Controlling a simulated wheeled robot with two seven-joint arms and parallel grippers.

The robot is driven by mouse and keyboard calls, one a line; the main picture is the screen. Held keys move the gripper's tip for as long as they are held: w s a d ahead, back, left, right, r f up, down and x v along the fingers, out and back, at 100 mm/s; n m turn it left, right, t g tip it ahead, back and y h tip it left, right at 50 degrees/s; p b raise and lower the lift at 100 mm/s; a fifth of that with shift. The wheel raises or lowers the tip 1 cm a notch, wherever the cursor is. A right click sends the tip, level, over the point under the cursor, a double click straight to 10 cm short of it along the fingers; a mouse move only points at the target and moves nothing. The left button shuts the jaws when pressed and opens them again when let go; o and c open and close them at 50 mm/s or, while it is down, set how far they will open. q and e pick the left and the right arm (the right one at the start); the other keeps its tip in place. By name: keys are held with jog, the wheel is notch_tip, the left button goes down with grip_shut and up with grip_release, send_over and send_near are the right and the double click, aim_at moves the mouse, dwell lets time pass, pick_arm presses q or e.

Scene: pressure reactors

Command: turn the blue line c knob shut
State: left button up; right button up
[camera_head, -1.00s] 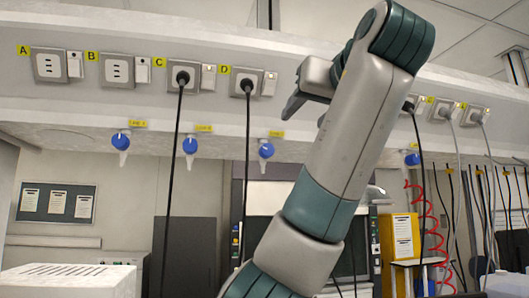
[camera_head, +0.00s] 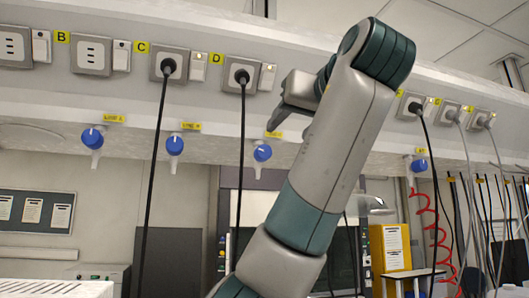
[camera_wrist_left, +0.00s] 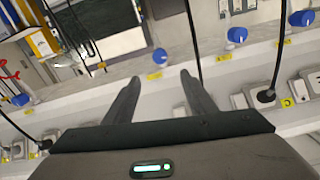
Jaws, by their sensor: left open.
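The line C knob (camera_head: 262,152) is round and blue with a white spout under it, on the underside of the bench's shelf. Its yellow label (camera_head: 274,134) is partly covered by my left gripper (camera_head: 277,124). That gripper is open and empty, just above and right of the knob in the head view. In the left wrist view the knob (camera_wrist_left: 159,56) lies beyond the two spread fingertips (camera_wrist_left: 158,78), in line with the gap between them, apart from both. The palm hides nothing of the knob there. My right gripper is not in view.
The line B knob (camera_head: 175,145) and line A knob (camera_head: 92,137) sit to the left in a row. Another blue knob (camera_head: 419,166) is at the right. Black cords (camera_head: 241,170) hang from the sockets, one just left of the line C knob.

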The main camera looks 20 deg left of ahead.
aim_at(265, 152)
pick_arm(q)
jog(key=p+x, duration=1)
jog(key=x, duration=0.6)
jog(key=shift+w+a+p, duration=0.25)
jog(key=shift+p, duration=0.15)
jog(key=shift+w+a+f+p, duration=0.1)
jog(key=shift+w+a+p, duration=0.3)
jog(key=shift+w, duration=0.15)
jog(key=c, duration=1)
